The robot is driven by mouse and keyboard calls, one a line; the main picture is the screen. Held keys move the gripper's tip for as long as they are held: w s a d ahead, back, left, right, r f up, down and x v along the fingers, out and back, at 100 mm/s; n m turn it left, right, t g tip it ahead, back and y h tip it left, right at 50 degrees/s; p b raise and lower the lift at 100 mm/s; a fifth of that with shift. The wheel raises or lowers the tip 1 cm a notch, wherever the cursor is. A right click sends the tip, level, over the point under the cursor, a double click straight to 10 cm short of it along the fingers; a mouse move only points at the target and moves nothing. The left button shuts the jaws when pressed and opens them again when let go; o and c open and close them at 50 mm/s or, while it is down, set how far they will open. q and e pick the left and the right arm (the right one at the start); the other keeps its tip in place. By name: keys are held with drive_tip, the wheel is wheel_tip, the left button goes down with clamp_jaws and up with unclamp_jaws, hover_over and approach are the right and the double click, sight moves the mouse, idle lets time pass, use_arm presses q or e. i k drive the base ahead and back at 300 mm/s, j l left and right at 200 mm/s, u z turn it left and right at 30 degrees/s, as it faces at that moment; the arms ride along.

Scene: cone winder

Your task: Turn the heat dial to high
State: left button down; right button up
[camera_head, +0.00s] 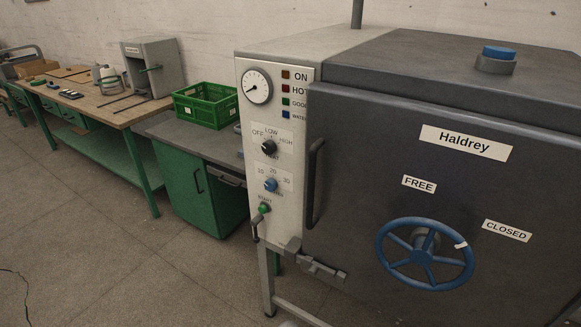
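The heat dial (268,147) is a small black knob on the pale control panel (246,185) of the large machine. Its plate (286,131) reads OFF at the left, LOW at the top and HIGH at the right, with HEAT below. The knob's pointer is too small to read for certain. Neither of my grippers is in view, and nothing touches the dial.
A round gauge (257,86) sits above the dial; a blue numbered knob (271,185) and green START button (264,208) sit below. The grey door (375,150) has a black handle (315,183) and blue handwheel (425,254). Open floor (150,265) lies left.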

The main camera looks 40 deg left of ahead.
sight(269, 147)
drive_tip(key=j+u, duration=0.1)
drive_tip(key=u, duration=1.7)
